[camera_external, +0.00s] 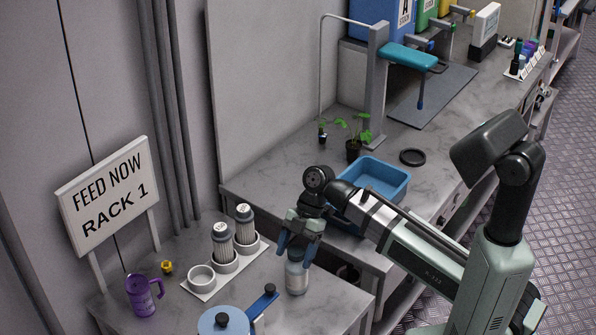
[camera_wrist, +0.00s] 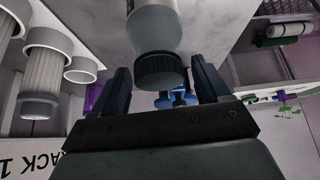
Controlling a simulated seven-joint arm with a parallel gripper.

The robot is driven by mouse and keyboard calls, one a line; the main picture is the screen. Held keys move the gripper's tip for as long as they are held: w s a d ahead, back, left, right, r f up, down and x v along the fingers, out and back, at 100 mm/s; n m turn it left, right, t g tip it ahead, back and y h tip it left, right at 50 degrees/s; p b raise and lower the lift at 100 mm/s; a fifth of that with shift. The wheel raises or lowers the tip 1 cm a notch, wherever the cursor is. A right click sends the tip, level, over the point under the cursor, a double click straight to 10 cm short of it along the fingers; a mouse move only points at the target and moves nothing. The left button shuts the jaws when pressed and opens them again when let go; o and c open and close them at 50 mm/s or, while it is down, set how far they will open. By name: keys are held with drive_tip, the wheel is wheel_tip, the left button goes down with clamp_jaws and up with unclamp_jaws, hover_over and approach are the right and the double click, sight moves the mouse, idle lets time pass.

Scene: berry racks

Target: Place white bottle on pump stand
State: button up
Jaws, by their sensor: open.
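A white bottle (camera_external: 297,279) with a dark cap stands upright on the near table, below my gripper. In the wrist view the white bottle (camera_wrist: 154,27) shows its dark cap between the two fingers. My gripper (camera_external: 297,252) is open, its blue fingers on either side of the bottle's top; contact cannot be told. The pump stand (camera_external: 207,293) is a white plate with three round cups, left of the bottle. Two cups hold ribbed bottles with grey caps; the front-left cup (camera_external: 201,275) is empty.
A purple mug (camera_external: 143,297) and a small yellow item (camera_external: 167,267) stand left of the stand. A blue pot (camera_external: 224,322) with a blue handle is at the front. A "FEED NOW RACK 1" sign (camera_external: 112,196) stands behind. A blue tray (camera_external: 378,177) sits on the bench behind my gripper.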

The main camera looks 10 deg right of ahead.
drive_tip(key=v, duration=0.9)
drive_tip(key=shift+o, duration=0.4)
drive_tip(key=shift+w+d+r, duration=0.25)
drive_tip(key=shift+w+r, duration=0.05)
drive_tip(key=shift+r, duration=0.25)
